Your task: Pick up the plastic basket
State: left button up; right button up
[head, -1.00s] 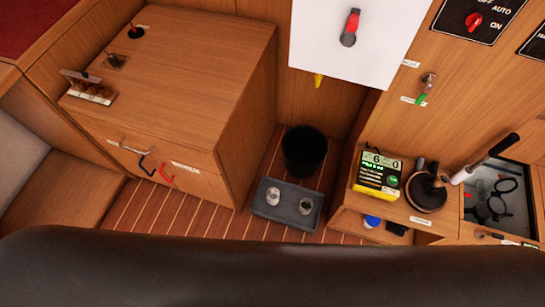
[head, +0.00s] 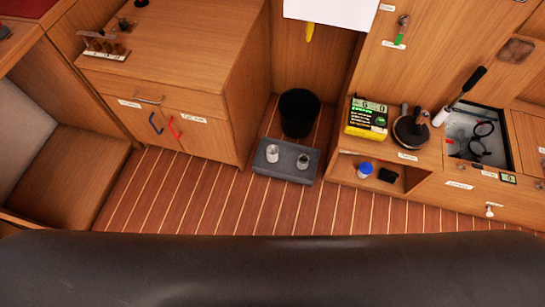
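No thing that I can clearly name a plastic basket shows in the head view. A black round bin (head: 299,113) stands upright on the floor between the cabinets; its material is not clear. In front of it, a shallow grey tray (head: 263,166) lies on the floor with two small cups or jars in it, a whitish one (head: 272,154) and a dark-and-clear one (head: 303,162). Neither of my grippers is in view.
A wooden cabinet (head: 190,60) stands left of the bin. At right, a low counter (head: 400,150) carries a yellow device (head: 367,118) and a round dark object with handles (head: 411,131). A dark padded edge (head: 270,265) spans the front. The striped floor (head: 190,200) is clear between.

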aim_at(272, 151)
jog(key=z, duration=1.85)
jog(key=u, duration=1.85)
jog(key=i+z, duration=0.3)
jog(key=z, duration=0.2)
jog(key=i+z, duration=0.3)
jog(key=z, duration=0.15)
